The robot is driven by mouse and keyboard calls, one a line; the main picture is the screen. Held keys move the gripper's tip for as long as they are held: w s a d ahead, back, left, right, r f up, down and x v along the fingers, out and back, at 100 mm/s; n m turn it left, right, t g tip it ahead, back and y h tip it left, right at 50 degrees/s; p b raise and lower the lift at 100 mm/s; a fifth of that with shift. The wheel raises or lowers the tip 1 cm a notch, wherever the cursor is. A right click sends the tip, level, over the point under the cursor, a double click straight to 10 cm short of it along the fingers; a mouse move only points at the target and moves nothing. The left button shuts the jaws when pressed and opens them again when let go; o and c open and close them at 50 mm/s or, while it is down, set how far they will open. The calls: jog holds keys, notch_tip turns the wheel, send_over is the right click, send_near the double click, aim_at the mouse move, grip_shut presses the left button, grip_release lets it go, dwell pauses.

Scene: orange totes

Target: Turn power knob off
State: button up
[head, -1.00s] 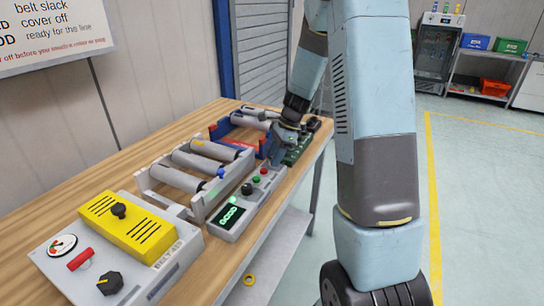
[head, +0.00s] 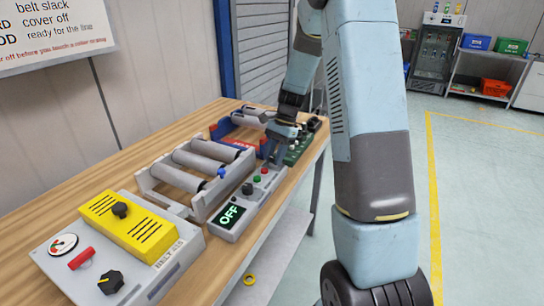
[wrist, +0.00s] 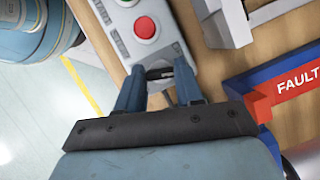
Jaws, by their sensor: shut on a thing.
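The grey control box (head: 252,203) lies along the front of the wooden bench, beside the roller conveyor. Its display (head: 230,215) reads OFF in bright letters. My gripper (head: 272,162) points down at the far end of this box. In the wrist view, my gripper (wrist: 159,76) is shut on the power knob (wrist: 160,73), a small dark piece at the end of the box; the fingers hide most of it. The red stop button (wrist: 144,27) sits just beyond the fingers.
The roller conveyor (head: 180,178) stands left of the box. A yellow-covered panel (head: 130,228) with a red handle and black knob is at the near left. A red and blue FAULT holder (wrist: 262,100) is close to my gripper. Open floor lies right of the bench.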

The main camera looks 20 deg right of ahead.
jog(key=n, duration=0.2)
jog(key=n+g+h, duration=0.1)
jog(key=n, duration=0.3)
jog(key=shift+w+n+g+h, duration=0.25)
jog(key=shift+n+g+h, duration=0.05)
jog(key=shift+h, duration=0.1)
jog(key=n+h, duration=0.1)
jog(key=n, duration=0.2)
jog(key=n+h, duration=0.1)
jog(key=n, duration=0.1)
jog(key=shift+a+n+g, duration=0.2)
jog(key=shift+n+g, duration=0.1)
jog(key=shift+n, duration=0.1)
jog(key=o, duration=1.1)
jog(key=shift+c, duration=0.2)
jog(key=v, duration=1.3)
jog(key=shift+w+a+r, duration=0.2)
jog(key=shift+r, duration=0.05)
